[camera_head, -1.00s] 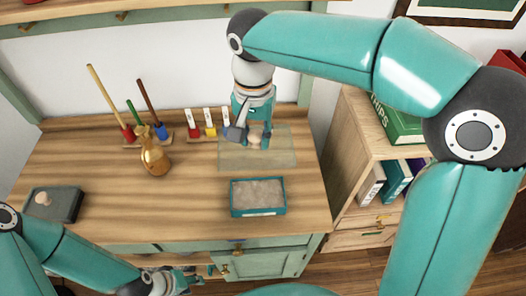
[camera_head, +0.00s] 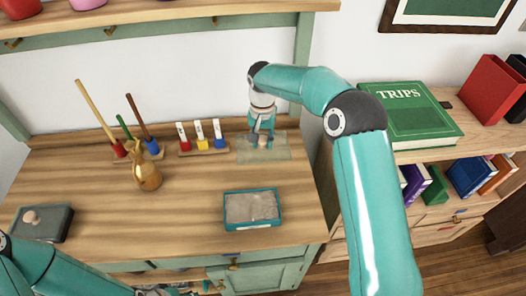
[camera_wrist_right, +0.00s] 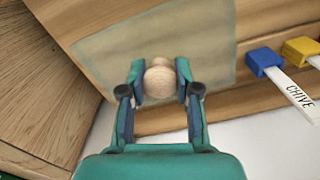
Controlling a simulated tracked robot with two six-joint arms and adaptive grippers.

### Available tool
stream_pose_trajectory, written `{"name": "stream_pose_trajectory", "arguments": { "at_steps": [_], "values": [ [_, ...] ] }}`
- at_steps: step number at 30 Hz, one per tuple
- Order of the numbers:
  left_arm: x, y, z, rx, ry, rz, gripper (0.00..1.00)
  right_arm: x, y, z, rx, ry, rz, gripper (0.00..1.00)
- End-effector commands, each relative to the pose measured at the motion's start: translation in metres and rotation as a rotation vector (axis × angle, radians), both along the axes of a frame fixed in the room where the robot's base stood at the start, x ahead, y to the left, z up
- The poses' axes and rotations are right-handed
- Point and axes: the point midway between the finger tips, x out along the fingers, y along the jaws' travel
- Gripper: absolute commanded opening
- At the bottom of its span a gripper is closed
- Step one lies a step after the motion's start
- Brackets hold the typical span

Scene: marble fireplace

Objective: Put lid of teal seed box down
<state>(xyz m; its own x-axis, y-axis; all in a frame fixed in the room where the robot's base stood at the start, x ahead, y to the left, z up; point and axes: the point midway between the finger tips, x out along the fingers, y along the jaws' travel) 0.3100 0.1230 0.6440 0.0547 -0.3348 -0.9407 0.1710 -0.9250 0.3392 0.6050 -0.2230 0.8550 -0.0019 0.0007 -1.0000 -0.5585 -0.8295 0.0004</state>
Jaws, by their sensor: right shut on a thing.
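The teal seed box (camera_head: 227,213) stands open on the wooden worktop, filled with pale grainy stuff. Its lid (camera_head: 281,153) is a clear, faintly green pane with a round wooden knob (camera_wrist_right: 159,82). The lid is flat at the back right of the worktop, behind the box. It looks on or very close to the wood; I cannot tell if it touches. My right gripper (camera_head: 262,141) is above the lid, shut on the knob, which shows between its fingers in the right wrist view (camera_wrist_right: 166,86). My left gripper (camera_head: 160,292) is mostly cut off at the bottom edge.
Label sticks in a holder (camera_head: 202,146) stand left of the lid. A tool rack (camera_head: 152,154), a brass bottle (camera_head: 147,177) and a dark box with a wooden knob (camera_head: 42,223) are farther left. The worktop's middle is clear. A shelf with books (camera_head: 409,118) is right.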

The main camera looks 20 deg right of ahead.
Motion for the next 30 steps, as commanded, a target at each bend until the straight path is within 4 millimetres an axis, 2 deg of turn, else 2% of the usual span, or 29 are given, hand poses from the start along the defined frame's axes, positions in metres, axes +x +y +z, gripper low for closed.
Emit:
{"name": "stream_pose_trajectory", "arguments": {
  "at_steps": [12,23,24,28,30],
  "values": [
    [0.0,0.0,0.006,0.0,0.0,0.0,0.4,0.0,0.0,-0.05,0.0,0.001,-0.001,0.0],
    [0.0,0.0,0.003,0.0,0.0,0.0,0.4,0.0,0.0,-0.054,0.0,0.0,-0.001,0.0],
    [0.0,0.0,0.004,0.0,0.0,0.0,0.4,0.0,0.0,-0.053,0.0,0.0,-0.001,0.36],
    [0.0,0.0,0.004,0.0,0.0,0.0,0.4,0.0,0.0,-0.053,0.0,0.0,-0.001,0.57],
    [0.0,0.0,0.004,0.0,0.0,0.0,0.4,0.0,0.0,-0.053,0.0,0.0,-0.002,0.57]
  ]
}}
